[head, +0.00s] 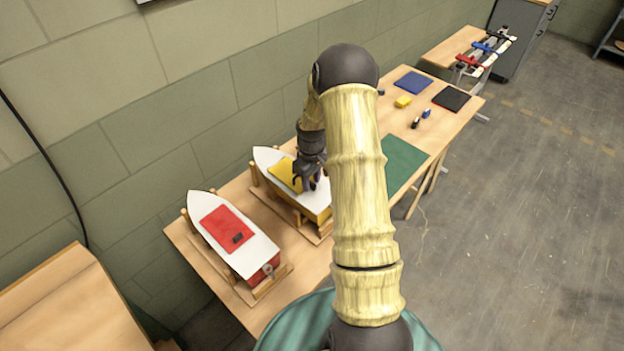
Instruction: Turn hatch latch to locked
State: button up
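A white boat with a yellow hatch (283,172) and yellow hull stands in a wooden cradle near the middle of the bench. A second white boat (255,251) has a red hatch (220,226) with a small dark latch-like piece (238,238) on it. My gripper (311,185) points down over the rear of the yellow hatch. Whether it touches the hatch, and whether its fingers are apart or closed on something, is too small to tell. No latch shows on the yellow hatch; the gripper covers that part.
The wooden bench (300,262) runs along the green block wall. The floor at right is clear.

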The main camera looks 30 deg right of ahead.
aim_at(311, 182)
jog(key=shift+w, duration=0.1)
jog(key=shift+d+r, duration=0.2)
jog(key=shift+r, duration=0.25)
notch_tip(311, 182, up, 16)
jog(key=b, duration=0.3)
jog(key=shift+a+r, duration=0.25)
jog(key=s+a+f+m+t, duration=0.1)
jog(key=s+a+m, duration=0.1)
jog(key=s+a, duration=0.5)
jog(key=s+a+m+t, duration=0.1)
jog(key=s+a, duration=0.7)
jog(key=s, duration=0.5)
jog(key=shift+s+a+f+m+t, duration=0.2)
jog(key=shift+f+m+t, duration=0.1)
jog(key=shift+f+m, duration=0.1)
